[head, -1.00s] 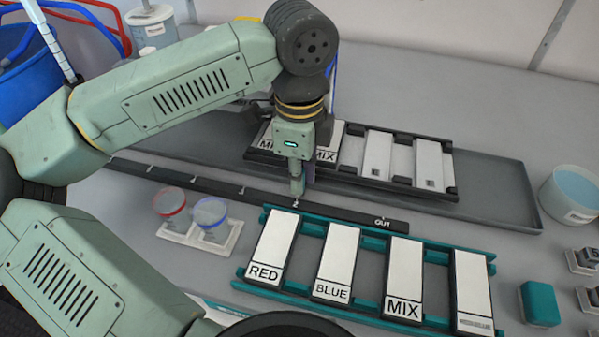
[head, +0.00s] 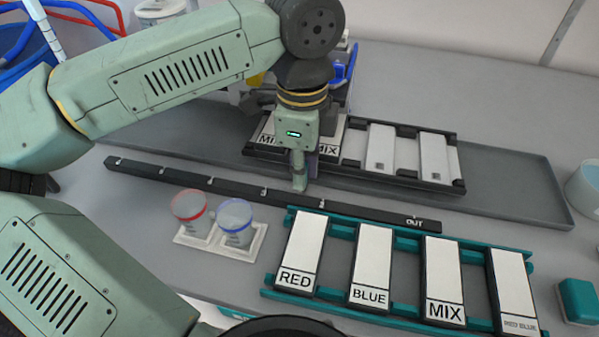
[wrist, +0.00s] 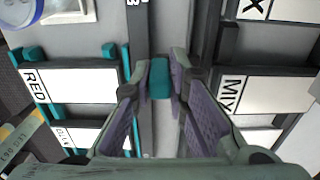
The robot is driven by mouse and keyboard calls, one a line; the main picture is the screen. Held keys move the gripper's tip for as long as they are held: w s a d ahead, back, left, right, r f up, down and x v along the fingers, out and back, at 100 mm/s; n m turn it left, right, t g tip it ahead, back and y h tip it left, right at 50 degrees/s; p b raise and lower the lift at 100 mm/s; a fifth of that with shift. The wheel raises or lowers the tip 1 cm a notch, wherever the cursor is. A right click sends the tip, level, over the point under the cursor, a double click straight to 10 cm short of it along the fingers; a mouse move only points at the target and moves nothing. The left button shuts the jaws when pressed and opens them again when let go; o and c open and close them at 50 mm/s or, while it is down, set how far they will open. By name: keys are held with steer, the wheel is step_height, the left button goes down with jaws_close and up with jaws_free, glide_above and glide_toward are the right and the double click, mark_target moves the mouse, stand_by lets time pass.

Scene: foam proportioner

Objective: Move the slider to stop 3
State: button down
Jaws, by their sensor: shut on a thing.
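The slider's teal knob (wrist: 159,78) sits between my fingertips in the wrist view, and my gripper (wrist: 159,83) is shut on it. In the head view my gripper (head: 299,178) points down at the far side of the long dark rail (head: 370,214), left of its OUT label. The knob is hidden behind my fingers there. A light stop mark (head: 322,205) shows on the rail just right of my gripper, and others lie further left. Their numbers are too small to read in the head view.
A teal rack (head: 335,270) with labelled white panels stands in front of the rail. A dark rack (head: 352,170) with more panels lies behind in a grey tray (head: 520,190). Two cups, red-rimmed (head: 190,206) and blue-rimmed (head: 235,220), stand close in front of the rail.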

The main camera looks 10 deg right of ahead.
steer(key=a, duration=0.1)
steer(key=w+a, duration=0.1)
steer(key=shift+a+b, duration=0.3)
steer(key=shift+b, duration=0.1)
steer(key=shift+d, duration=0.1)
steer(key=c, duration=1.6)
jaws_free()
steer(key=shift+o, duration=0.2)
step_height(320, 180, up, 12)
